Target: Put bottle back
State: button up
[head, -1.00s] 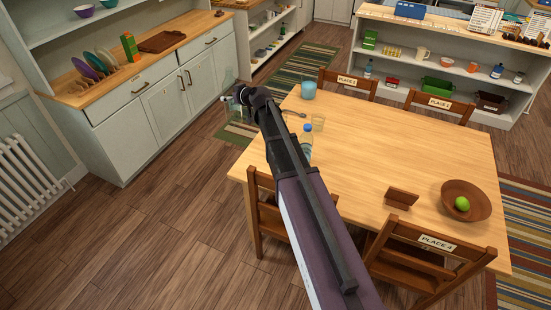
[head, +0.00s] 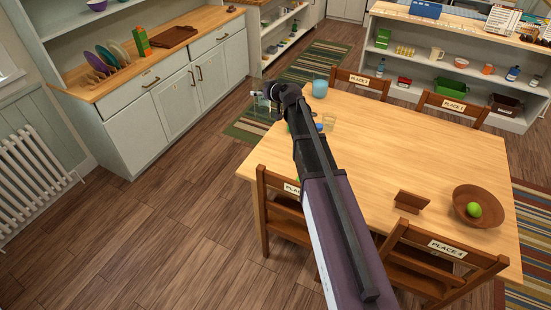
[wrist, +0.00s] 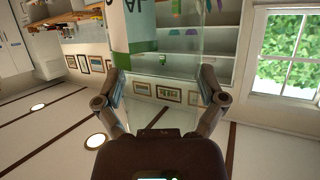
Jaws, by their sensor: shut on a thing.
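My gripper (wrist: 160,85) is shut on a clear, see-through container with a white and green label (wrist: 142,22) in the wrist view. It looks like a bottle, but its ends are cut off or hard to see. In the head view my gripper (head: 262,102) is beyond the table's far left corner, over the floor and rug, and the held thing is small and faint there. Another bottle stands on the table; its blue cap (head: 319,127) shows beside my arm, which hides most of its body.
The wooden table (head: 400,150) holds a teal mug (head: 320,88), a glass (head: 329,121) and a wooden bowl (head: 478,206) with a green fruit. Chairs surround it. Shelves (head: 460,75) with mixed items stand behind; a counter (head: 120,80) is at left. Floor between is clear.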

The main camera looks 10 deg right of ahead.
jog(key=w+d+f+b, duration=0.2)
jog(key=f+b, duration=0.5)
jog(key=w+d+f+b, duration=0.2)
jog(key=w+f+b, duration=0.1)
jog(key=f+b, duration=0.5)
jog(key=w+d+f+m+h+b, duration=0.1)
jog(key=w+f+b, duration=0.2)
jog(key=f+b, duration=0.5)
jog(key=shift+w+d+t, duration=0.25)
jog(key=shift+d+t, duration=0.15)
notch_tip(320, 180, down, 6)
jog(key=b, duration=0.6)
jog(key=shift+f, duration=0.15)
jog(key=shift+f+b, duration=1.85)
jog(key=shift+b, duration=0.15)
jog(key=shift+f, duration=0.15)
